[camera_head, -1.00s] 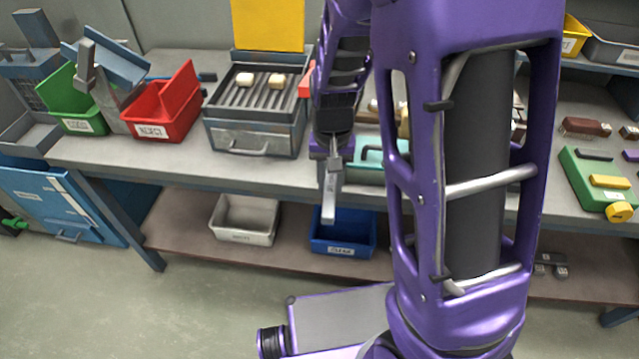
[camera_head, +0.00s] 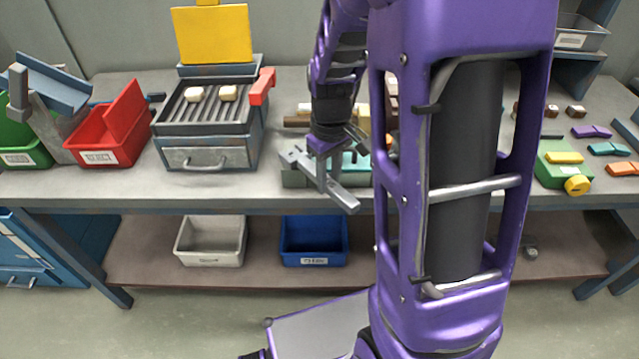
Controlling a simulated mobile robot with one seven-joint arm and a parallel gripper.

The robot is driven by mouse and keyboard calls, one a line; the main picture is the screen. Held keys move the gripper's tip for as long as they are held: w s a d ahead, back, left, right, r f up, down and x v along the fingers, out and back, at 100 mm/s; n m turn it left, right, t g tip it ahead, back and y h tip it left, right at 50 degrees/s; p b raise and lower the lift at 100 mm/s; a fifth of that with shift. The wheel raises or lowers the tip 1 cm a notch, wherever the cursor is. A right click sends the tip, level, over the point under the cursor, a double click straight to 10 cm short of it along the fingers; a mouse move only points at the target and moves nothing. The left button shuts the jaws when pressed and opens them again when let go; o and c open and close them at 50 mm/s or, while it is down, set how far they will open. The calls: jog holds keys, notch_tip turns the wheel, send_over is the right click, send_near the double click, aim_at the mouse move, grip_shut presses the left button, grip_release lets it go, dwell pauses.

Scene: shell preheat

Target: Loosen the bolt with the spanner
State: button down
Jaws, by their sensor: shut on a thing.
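My gripper (camera_head: 324,166) is shut on a grey metal tool, which looks like the spanner (camera_head: 345,198). It holds the spanner over the front edge of the workbench, just left of my arm. The spanner slants from upper left to lower right, with its lower end out over the bench edge. A teal fixture (camera_head: 357,168) is right behind my gripper, partly hidden by it and by my arm. I cannot make out the bolt; my arm hides part of the bench.
A grill box (camera_head: 206,155) with a yellow panel and red bin (camera_head: 110,140) stand left on the workbench (camera_head: 265,185). A white bin (camera_head: 211,240) and blue bin (camera_head: 314,240) sit on the lower shelf. A green box (camera_head: 556,172) and small coloured pieces lie at right.

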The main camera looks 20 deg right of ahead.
jog(key=shift+r, duration=0.15)
jog(key=shift+r+p, duration=2.55)
jog(key=shift+r, duration=0.35)
